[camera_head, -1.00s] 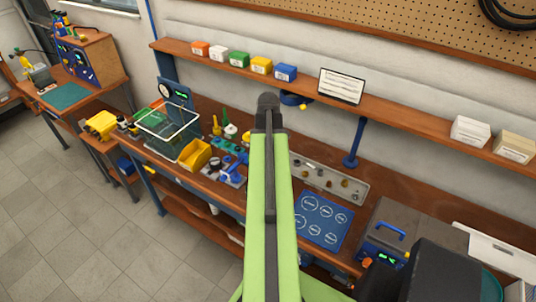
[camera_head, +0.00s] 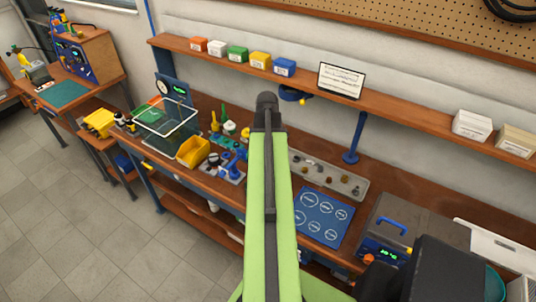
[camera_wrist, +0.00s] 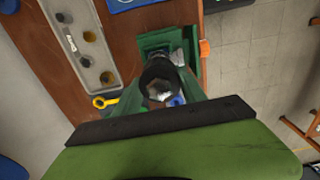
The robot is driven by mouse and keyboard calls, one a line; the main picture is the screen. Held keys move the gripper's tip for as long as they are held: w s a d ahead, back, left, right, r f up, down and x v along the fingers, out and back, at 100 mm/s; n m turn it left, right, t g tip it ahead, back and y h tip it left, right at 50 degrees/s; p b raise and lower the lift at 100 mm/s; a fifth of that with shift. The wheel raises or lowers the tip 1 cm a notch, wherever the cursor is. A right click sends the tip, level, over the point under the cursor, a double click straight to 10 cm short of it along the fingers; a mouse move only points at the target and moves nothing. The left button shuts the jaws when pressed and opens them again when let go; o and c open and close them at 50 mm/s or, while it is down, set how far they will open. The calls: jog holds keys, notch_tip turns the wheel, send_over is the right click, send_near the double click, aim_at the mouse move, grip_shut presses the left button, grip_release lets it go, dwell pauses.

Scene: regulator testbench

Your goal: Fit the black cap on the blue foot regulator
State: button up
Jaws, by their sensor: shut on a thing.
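In the wrist view my gripper (camera_wrist: 160,98) is shut on a round black piece (camera_wrist: 158,70), which looks like the black cap. A grey and whitish part shows at its near end. A small bit of blue (camera_wrist: 178,100) shows just beside it; I cannot tell whether they touch. In the head view, blue parts on a pale plate (camera_head: 236,168), likely the blue foot regulator, stand on the bench left of my green arm. The arm hides my gripper in that view.
A yellow bin (camera_head: 193,152) and a wire-framed basket (camera_head: 166,130) stand left on the bench. A grey tray of small parts (camera_head: 330,176) and a blue mat with circles (camera_head: 322,216) lie right of my arm. A yellow ring (camera_wrist: 104,102) lies near my gripper in the wrist view.

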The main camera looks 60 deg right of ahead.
jog(key=shift+f+b, duration=1.2)
dwell(1.2)
jog(key=shift+f+b, duration=0.3)
jog(key=shift+f+b, duration=0.65)
dwell(0.8)
jog(key=shift+f+b, duration=0.35)
dwell(0.3)
jog(key=o, duration=1.5)
